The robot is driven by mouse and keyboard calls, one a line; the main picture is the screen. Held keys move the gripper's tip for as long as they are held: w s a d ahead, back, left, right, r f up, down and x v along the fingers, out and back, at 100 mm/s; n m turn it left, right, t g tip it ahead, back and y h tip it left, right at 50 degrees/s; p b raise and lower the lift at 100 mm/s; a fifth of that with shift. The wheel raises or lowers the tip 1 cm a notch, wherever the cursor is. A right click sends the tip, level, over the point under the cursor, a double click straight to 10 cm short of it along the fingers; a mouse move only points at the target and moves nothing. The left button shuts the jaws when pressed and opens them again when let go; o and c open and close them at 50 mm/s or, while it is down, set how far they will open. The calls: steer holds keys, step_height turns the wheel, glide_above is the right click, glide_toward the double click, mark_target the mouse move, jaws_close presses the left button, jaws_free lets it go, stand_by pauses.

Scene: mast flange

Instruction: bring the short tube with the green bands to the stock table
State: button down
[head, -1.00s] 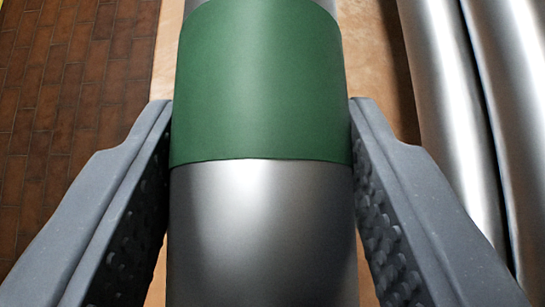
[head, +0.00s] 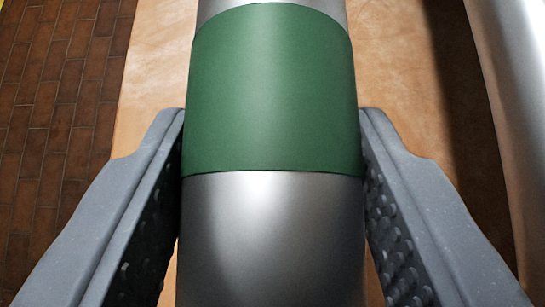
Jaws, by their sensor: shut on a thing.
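A silver metal tube (head: 270,235) with a wide green band (head: 272,90) fills the middle of the head view. My gripper (head: 272,115) is shut on this tube, with one grey studded jaw on each side of it, the tips level with the lower part of the band. The near end of the tube runs out of the bottom of the view and its far end runs out of the top. Only one green band shows.
A tan wooden surface (head: 400,60) lies beneath the tube. Another silver tube (head: 515,110) lies at the right edge, with a gap between it and the held tube. A brown brick-tiled floor (head: 55,130) shows at the left, beyond the surface's edge.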

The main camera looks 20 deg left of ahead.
steer(key=shift+f+b, duration=1.15)
steer(key=shift+f, duration=0.65)
steer(key=c, duration=0.7)
jaws_free()
steer(key=p+v, duration=0.2)
steer(key=v, duration=1.1)
steer(key=shift+s+r+p, duration=0.15)
steer(key=shift+s+p, duration=0.15)
steer(key=shift+p, duration=0.05)
steer(key=shift+r, duration=0.1)
